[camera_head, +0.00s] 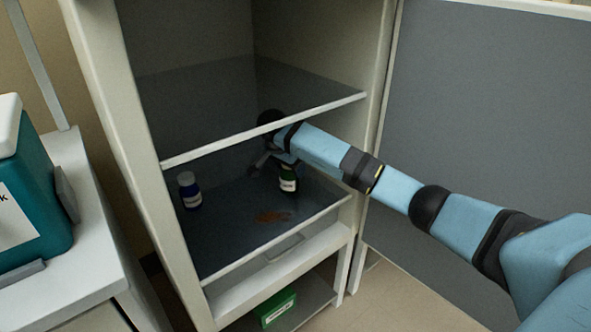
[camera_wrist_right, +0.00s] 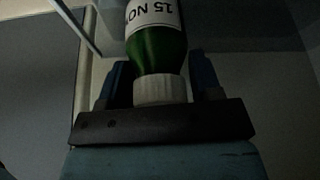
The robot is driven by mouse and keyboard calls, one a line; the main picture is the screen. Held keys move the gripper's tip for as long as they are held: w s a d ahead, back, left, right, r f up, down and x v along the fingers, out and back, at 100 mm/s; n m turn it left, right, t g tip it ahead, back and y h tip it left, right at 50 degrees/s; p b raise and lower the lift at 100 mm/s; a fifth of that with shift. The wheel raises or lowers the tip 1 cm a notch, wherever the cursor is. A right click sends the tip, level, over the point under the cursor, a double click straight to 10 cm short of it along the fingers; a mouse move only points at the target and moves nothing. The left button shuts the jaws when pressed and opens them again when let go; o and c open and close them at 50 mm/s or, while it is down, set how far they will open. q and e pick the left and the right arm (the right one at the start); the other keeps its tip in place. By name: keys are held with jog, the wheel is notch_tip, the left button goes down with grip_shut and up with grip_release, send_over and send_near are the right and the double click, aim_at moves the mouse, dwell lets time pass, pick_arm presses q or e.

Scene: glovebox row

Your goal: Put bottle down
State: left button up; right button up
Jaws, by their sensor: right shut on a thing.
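A green bottle (camera_head: 288,179) with a white label is inside the cabinet, at the right of the middle shelf. My right gripper (camera_head: 268,160) reaches into this compartment and is shut on the bottle. In the right wrist view the green bottle (camera_wrist_right: 157,45) has a ribbed white cap and lies between the two blue fingers of the right gripper (camera_wrist_right: 160,85). Whether the bottle's base touches the shelf (camera_head: 235,230) cannot be told. My left gripper is not in view.
A green box (camera_head: 277,309) sits below.

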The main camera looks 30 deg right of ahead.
jog(key=shift+w+d+f+b, duration=0.15)
jog(key=shift+d+f+b, duration=0.15)
jog(key=shift+d, duration=0.3)
jog(key=shift+w+d+f+b, duration=0.2)
jog(key=shift+d+f, duration=0.1)
jog(key=shift+d, duration=0.25)
jog(key=shift+f, duration=0.2)
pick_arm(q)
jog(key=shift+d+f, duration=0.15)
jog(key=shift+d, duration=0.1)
pick_arm(e)
jog(key=shift+r, duration=0.1)
jog(key=o, duration=1)
jog(key=shift+f, duration=0.2)
jog(key=shift+r, duration=0.1)
